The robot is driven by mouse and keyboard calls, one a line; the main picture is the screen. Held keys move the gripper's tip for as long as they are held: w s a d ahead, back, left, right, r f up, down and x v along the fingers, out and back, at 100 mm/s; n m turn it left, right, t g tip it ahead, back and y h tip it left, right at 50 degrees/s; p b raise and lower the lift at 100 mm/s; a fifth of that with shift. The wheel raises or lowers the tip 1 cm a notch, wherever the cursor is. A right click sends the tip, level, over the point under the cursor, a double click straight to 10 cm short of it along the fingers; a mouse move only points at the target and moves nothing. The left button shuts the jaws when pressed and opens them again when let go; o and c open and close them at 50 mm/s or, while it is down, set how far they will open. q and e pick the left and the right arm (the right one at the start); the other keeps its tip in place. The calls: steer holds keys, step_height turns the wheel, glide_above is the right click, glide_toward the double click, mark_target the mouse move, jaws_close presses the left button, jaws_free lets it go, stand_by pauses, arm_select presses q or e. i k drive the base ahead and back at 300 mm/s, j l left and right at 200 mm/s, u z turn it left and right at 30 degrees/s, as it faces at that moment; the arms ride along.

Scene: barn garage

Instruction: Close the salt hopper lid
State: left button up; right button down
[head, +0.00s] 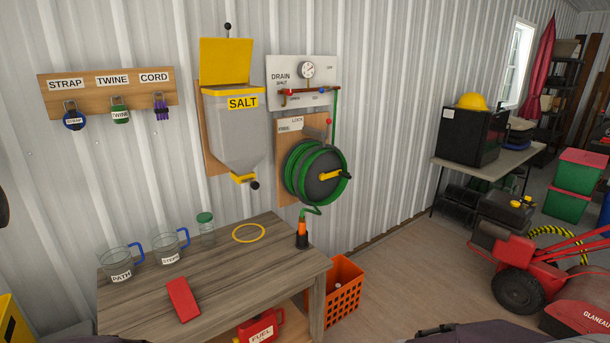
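The salt hopper (237,135) hangs on a wooden board on the wall. It is a clear grey bin with a yellow rim and a yellow SALT label. Its yellow lid (226,60) stands open, raised nearly upright above the rim at the back. A dark knob (228,27) shows just above the lid. A yellow outlet (242,178) with a black knob is at the hopper's bottom. Neither of my grippers can be made out in the head view; only dark parts show along the bottom edge.
A wooden bench (225,270) stands below the hopper, holding two labelled jugs, a jar, a yellow ring (249,233) and a red block (183,299). A green hose reel (315,172) and drain panel (287,78) are right of the hopper.

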mark_target(227, 60)
steer(key=i+l+z, duration=0.25)
steer(key=i+z, duration=0.15)
steer(key=i, duration=0.15)
steer(key=i+l+z, duration=0.15)
steer(key=i+z, duration=0.25)
steer(key=i, duration=0.15)
steer(key=i+j+z, duration=0.1)
steer(key=i+z, duration=0.35)
steer(key=i+l+u, duration=0.1)
steer(key=i+u, duration=0.3)
steer(key=i+l+u, duration=0.2)
steer(key=u, duration=0.2)
steer(key=i+l+u, duration=0.4)
steer(key=i+u, duration=0.1)
steer(key=u, duration=0.35)
steer(key=i+l+u, duration=0.1)
steer(key=u, duration=0.35)
steer(key=i+l+u, duration=0.1)
steer(key=u, duration=0.35)
steer(key=l+u, duration=0.1)
steer(key=u, duration=0.4)
steer(key=i+l+u, duration=0.1)
steer(key=u, duration=0.35)
steer(key=l+u, duration=0.25)
steer(key=u, duration=0.2)
steer(key=l+u, duration=0.15)
steer(key=u, duration=0.3)
